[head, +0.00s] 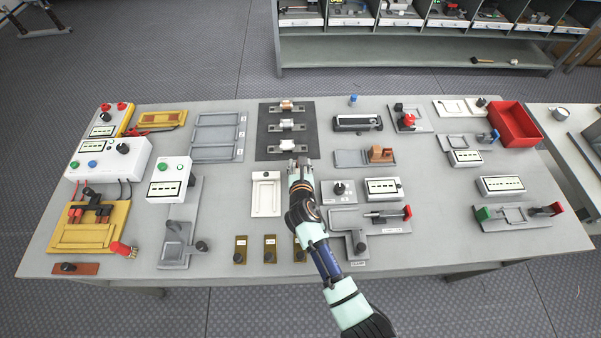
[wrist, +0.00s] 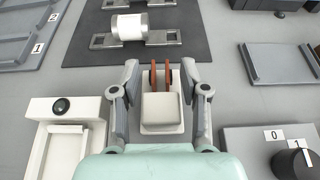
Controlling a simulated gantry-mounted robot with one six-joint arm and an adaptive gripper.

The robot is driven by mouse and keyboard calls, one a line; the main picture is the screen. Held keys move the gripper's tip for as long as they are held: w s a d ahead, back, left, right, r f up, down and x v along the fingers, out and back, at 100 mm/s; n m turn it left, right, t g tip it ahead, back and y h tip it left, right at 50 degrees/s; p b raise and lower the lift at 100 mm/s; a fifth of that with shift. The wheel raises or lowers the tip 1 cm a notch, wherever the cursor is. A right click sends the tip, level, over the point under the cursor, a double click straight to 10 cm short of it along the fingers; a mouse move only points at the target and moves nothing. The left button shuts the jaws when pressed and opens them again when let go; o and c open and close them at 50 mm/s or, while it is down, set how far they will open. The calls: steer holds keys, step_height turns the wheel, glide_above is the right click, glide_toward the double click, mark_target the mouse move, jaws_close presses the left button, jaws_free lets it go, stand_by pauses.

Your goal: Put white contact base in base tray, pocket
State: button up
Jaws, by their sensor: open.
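The white contact base (wrist: 162,115) shows in the wrist view as a white block with two copper-coloured upright contacts at its far end. My gripper (wrist: 160,76) is open, with one finger on each side of it. I cannot tell whether the fingers touch it. In the head view my gripper (head: 299,166) hides the contact base. A white tray with a shallow rectangular pocket and a black knob (head: 266,193) lies just left of my gripper. It also shows at the left of the wrist view (wrist: 42,108), and its visible pocket looks empty.
A dark mat (head: 265,140) with several fuses in metal holders lies beyond my gripper. A grey three-slot tray (head: 218,137) is at left. Brass plates (head: 270,248) lie toward the front edge.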

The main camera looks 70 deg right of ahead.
steer(key=p+v, duration=0.2)
steer(key=v, duration=0.8)
steer(key=w+a+r+m+t+y, duration=0.4)
steer(key=w+a+r+m, duration=0.5)
steer(key=a+r+m, duration=0.3)
steer(key=a+r+m+t+y, duration=0.1)
steer(key=a+r+m+y, duration=0.1)
steer(key=a, duration=0.6)
steer(key=a+r+m+t+y, duration=0.1)
steer(key=a+r+m+y, duration=0.2)
steer(key=a, duration=0.6)
steer(key=s+a+r+m+y, duration=0.1)
steer(key=a+r+m+y, duration=0.2)
steer(key=a+r+m, duration=0.3)
steer(key=shift+a+t, duration=0.4)
steer(key=shift+a, duration=0.8)
